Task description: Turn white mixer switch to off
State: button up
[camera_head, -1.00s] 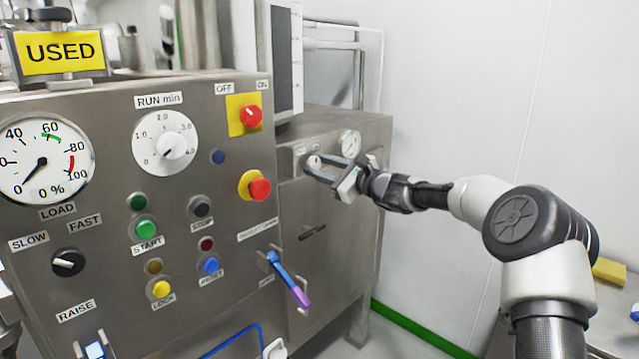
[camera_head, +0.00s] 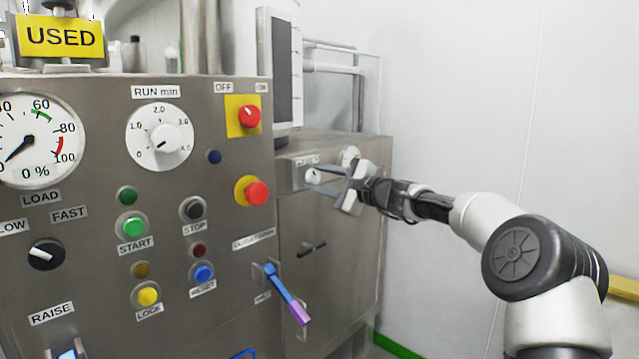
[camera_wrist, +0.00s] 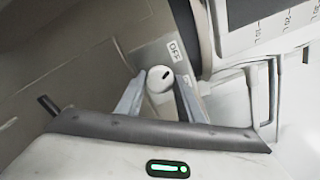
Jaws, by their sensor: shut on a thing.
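The white mixer switch (camera_head: 313,175) is a small round knob on the side cabinet right of the main control panel. In the wrist view the white switch (camera_wrist: 159,78) shows a dark mark on its face and an OFF label (camera_wrist: 175,50) beside it. My gripper (camera_head: 311,178) is at the switch, with one finger on either side of it. In the wrist view my gripper (camera_wrist: 162,84) is shut on the switch. The exact contact and the other label by the switch are too small or hidden to read.
The main panel carries a red knob on a yellow plate (camera_head: 243,117), a red stop button (camera_head: 256,193), a RUN dial (camera_head: 160,138) and a blue-purple lever (camera_head: 287,293). A plain wall stands at the right.

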jog(key=o, duration=1.1)
jog(key=shift+c, duration=0.2)
jog(key=v, duration=1.7)
jog(key=shift+s+d, duration=0.15)
